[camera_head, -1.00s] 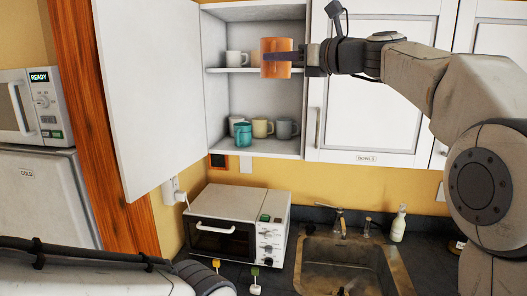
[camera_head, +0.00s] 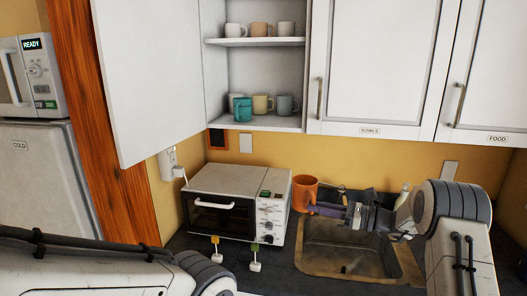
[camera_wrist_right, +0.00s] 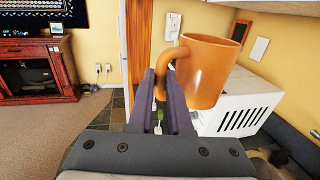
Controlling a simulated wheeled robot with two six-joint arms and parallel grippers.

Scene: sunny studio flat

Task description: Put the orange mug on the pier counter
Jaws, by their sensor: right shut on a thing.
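The orange mug (camera_head: 304,191) is upright in the air in front of the right side of the white toaster oven, by the sink's back left corner. My right gripper (camera_head: 322,208) is shut on its handle, reaching in from the right. In the right wrist view the mug (camera_wrist_right: 208,72) hangs to the right of my right gripper's fingers (camera_wrist_right: 166,78), with the handle between the tips. My left arm lies along the bottom left of the head view, and its gripper is out of view. I cannot pick out the pier counter in these frames.
The toaster oven (camera_head: 223,206) stands left of the sink (camera_head: 345,250). The open cabinet door (camera_head: 147,75) hangs above it, beside shelves of several mugs (camera_head: 262,104). The right wrist view shows a fireplace (camera_wrist_right: 38,72) and open floor.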

